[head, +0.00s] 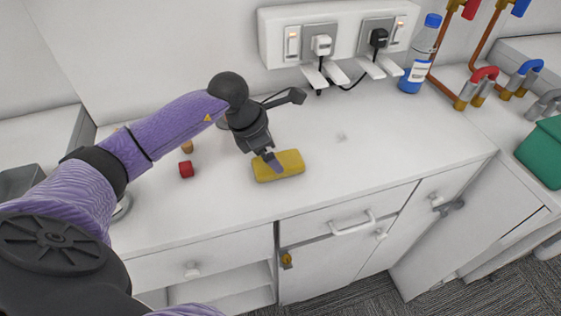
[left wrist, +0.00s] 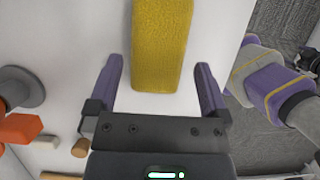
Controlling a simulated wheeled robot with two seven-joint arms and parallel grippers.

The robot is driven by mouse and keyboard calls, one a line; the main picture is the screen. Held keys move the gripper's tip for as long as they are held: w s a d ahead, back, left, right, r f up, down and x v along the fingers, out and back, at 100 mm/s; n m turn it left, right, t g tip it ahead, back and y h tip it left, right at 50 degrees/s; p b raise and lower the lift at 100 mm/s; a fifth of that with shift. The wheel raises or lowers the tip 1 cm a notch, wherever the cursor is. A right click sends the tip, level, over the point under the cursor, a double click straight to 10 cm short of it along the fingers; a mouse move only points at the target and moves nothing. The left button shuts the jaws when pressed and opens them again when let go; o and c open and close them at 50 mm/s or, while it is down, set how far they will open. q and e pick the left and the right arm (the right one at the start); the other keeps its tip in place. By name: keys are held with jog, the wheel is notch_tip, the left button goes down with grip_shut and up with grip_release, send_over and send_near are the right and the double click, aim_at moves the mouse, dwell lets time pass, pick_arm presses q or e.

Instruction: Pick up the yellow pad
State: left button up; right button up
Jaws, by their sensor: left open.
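The yellow pad (head: 290,166) lies flat on the white counter, near its front edge. It also shows in the left wrist view (left wrist: 162,40), running from the top of the picture down to between the fingers. My left gripper (head: 271,160) is over the pad's left part and points down in the head view. In the left wrist view the gripper (left wrist: 159,66) is open, with one finger on each side of the pad and a gap on both sides. The head view does not show how high the fingertips are. My right gripper is not in view.
A red block (head: 186,169) and a small wooden cylinder (head: 187,147) stand left of the pad. A socket panel (head: 340,35) with plugs is on the wall behind. A bottle (head: 418,58) and pipes (head: 478,85) stand at the back right. The counter right of the pad is clear.

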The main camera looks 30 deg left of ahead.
pick_arm(q)
jog(key=x, duration=0.4)
jog(key=shift+b, duration=0.3)
jog(key=shift+f, duration=0.15)
